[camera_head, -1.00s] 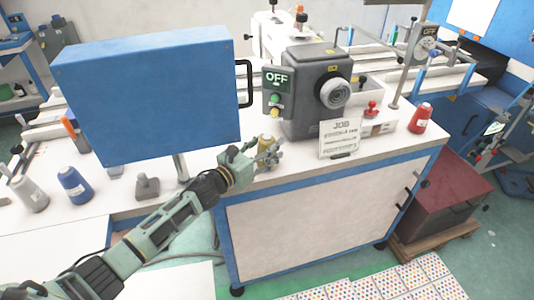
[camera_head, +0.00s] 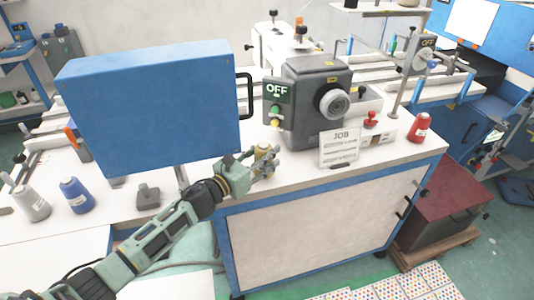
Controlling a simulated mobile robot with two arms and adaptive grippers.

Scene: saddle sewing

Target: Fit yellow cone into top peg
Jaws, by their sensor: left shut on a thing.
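The yellow cone (camera_head: 262,152) is at the front of the table, below the grey machine. My left gripper (camera_head: 265,167) is shut on it, and the fingers hide part of it. I cannot tell whether the cone touches the table. I cannot make out for certain which post is the top peg; small posts stand on the machine's top and behind it. My right gripper is not in view.
A grey machine (camera_head: 312,105) with an OFF panel stands behind my left gripper. A JOB sign (camera_head: 339,147), a red cone (camera_head: 419,128) and a red-knobbed stamp (camera_head: 371,120) are to the right. A blue box (camera_head: 150,110) and a blue cone (camera_head: 76,195) are left.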

